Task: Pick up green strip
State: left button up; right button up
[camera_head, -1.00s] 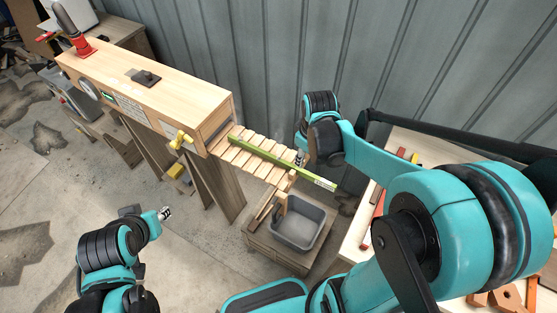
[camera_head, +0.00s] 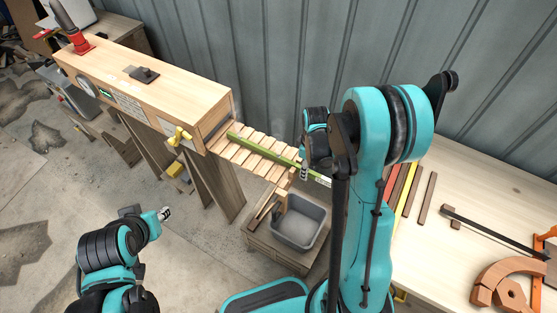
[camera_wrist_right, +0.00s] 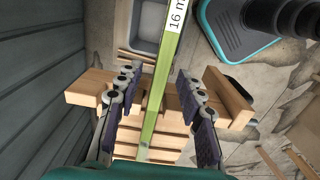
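The green strip (camera_head: 262,151) lies along the slatted wooden ramp at the box's outlet, its labelled end sticking out past the ramp toward the right. In the right wrist view the strip (camera_wrist_right: 168,85) runs lengthwise between the two fingers. My right gripper (camera_head: 304,172) is at the strip near the ramp's outer end. Its fingers (camera_wrist_right: 158,115) are spread wide, one on each side, with a gap to the strip. My left gripper (camera_head: 165,214) is low at the left, away from the strip; its fingers are too small to read.
The wooden machine box (camera_head: 150,90) stands at the ramp's left end. A grey bin (camera_head: 298,222) sits below the ramp's outer end. At right, a workbench (camera_head: 440,235) holds coloured strips, a clamp and curved wooden pieces. A corrugated wall (camera_head: 290,50) is close behind.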

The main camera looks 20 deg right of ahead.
jog(key=shift+f, duration=0.25)
grip_shut()
jog(key=shift+r, duration=0.15)
